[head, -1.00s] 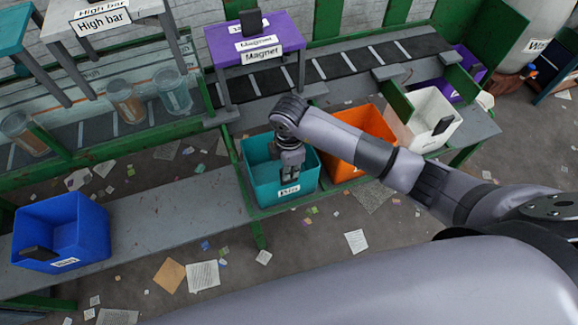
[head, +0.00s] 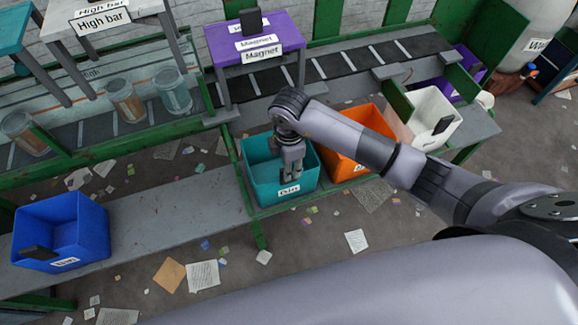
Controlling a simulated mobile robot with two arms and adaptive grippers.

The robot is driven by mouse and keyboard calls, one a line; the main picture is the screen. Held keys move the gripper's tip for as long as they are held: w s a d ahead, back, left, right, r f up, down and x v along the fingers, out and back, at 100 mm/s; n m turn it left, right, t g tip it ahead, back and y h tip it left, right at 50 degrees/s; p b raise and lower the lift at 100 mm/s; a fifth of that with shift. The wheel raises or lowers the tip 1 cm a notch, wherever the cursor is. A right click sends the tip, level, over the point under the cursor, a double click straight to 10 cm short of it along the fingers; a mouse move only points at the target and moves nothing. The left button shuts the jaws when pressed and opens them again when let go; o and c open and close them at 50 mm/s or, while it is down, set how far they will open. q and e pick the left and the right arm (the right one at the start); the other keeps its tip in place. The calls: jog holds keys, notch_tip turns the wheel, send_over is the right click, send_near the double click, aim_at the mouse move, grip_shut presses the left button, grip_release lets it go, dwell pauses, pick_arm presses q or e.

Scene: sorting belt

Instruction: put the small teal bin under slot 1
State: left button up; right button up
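The small teal bin (head: 256,190) stands on the grey shelf in the middle of the head view, with a white label on its front wall. My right gripper (head: 291,178) points down at the bin, by the inner side of its front wall. Its fingers are small and dark here, and I cannot tell whether they are apart or touch the wall. My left gripper is not in view. No sign reading slot 1 can be made out.
An orange bin (head: 345,165) stands close to the right of the teal bin, then a white bin (head: 424,132) with a dark block. A blue bin (head: 85,232) is at the far left. The grey shelf (head: 165,215) between is clear. A purple Magnet stand (head: 222,45) rises behind.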

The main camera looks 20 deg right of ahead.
notch_tip(320, 180, up, 10)
jog(key=shift+r, duration=0.15)
dwell(0.6)
